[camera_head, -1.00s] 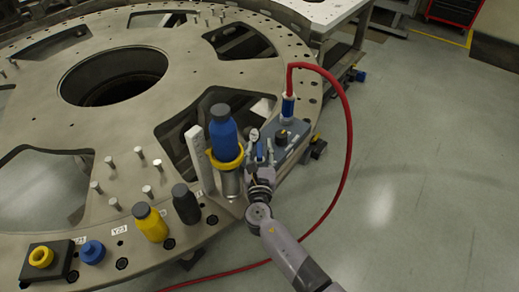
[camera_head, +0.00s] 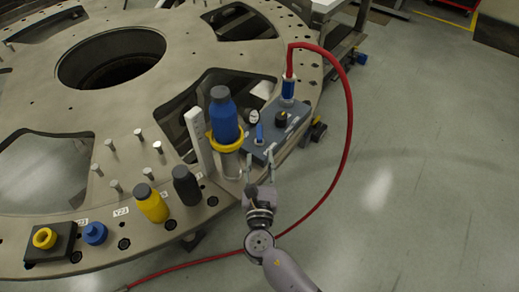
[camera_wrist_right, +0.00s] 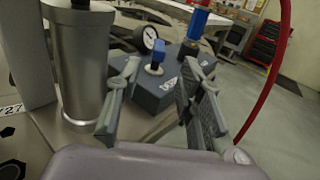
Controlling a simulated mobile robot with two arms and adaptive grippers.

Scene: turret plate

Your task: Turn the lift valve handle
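The lift valve handle is most likely the small blue lever (camera_head: 259,132) on the grey control box (camera_head: 292,122), which is fixed at the plate's edge. The lever (camera_wrist_right: 157,52) stands upright in the right wrist view, on the box (camera_wrist_right: 165,88). My right gripper (camera_head: 260,160) is in front of the box. Its two fingers are spread, with nothing between them. In the wrist view the open gripper (camera_wrist_right: 160,82) has the lever beyond its tips, between them in the picture and apart from both. My left gripper is not in view.
A pressure gauge (camera_head: 253,117) and black knob (camera_head: 282,118) sit by the lever. A red hose (camera_head: 349,110) loops right of my arm. Yellow (camera_head: 151,204) and black (camera_head: 186,186) bottles stand farther left.

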